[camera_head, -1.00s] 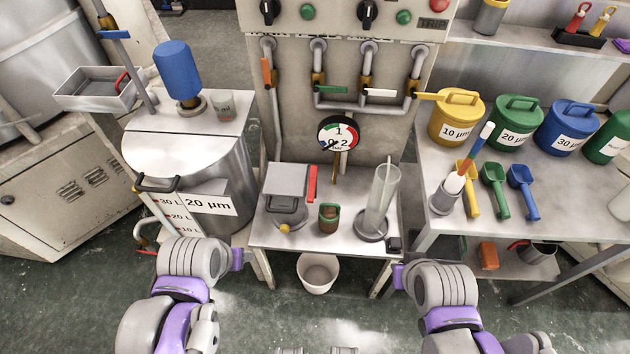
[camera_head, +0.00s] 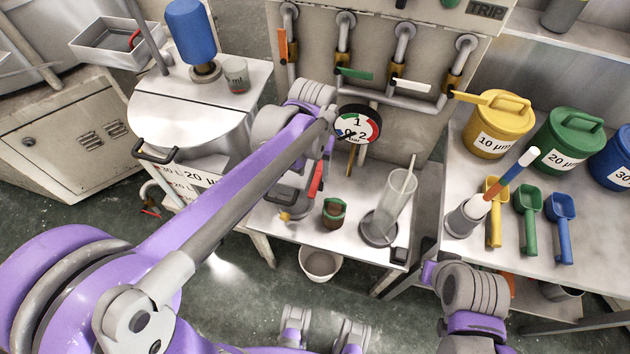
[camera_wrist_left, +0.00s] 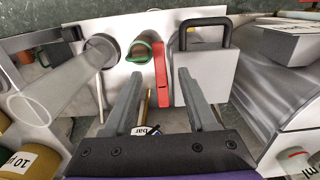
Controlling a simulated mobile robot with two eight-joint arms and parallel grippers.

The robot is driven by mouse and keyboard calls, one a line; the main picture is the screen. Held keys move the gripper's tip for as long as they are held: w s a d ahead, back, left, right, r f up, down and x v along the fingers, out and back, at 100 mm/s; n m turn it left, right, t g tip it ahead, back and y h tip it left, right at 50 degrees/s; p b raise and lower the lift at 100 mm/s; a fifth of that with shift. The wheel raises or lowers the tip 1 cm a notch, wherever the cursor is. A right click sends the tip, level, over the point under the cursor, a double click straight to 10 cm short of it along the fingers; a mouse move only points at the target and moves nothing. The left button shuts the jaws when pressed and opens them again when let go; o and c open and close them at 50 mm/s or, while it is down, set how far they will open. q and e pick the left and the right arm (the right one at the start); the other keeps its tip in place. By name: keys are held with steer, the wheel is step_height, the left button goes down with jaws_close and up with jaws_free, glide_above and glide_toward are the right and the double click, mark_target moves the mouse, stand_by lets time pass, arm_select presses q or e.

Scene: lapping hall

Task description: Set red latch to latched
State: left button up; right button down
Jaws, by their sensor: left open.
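The red latch (camera_head: 317,178) is a flat red bar on the small metal table, partly behind my left arm in the head view. In the left wrist view the red latch (camera_wrist_left: 160,80) stands lengthwise beside a grey box (camera_wrist_left: 207,78) with a dark handle. The box is mostly hidden by my arm in the head view. My left gripper (camera_wrist_left: 159,92) is open and empty. Its two fingers point toward the latch and box, with the latch appearing between them; I cannot tell the remaining distance. My right gripper is out of view; only the right arm's links show.
A green-rimmed cup (camera_head: 334,211) and a clear cylinder (camera_head: 394,200) share the small table (camera_head: 300,233). A pressure gauge (camera_head: 357,124) and pipes stand behind. A white bucket (camera_head: 320,262) is below. Tubs and scoops fill the right bench (camera_head: 470,225).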

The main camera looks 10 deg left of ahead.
mark_target(314, 187)
arm_select(q)
step_height(314, 187, down, 6)
steer(key=shift+w, duration=0.1)
jaws_close()
stand_by(0.5)
stand_by(1.0)
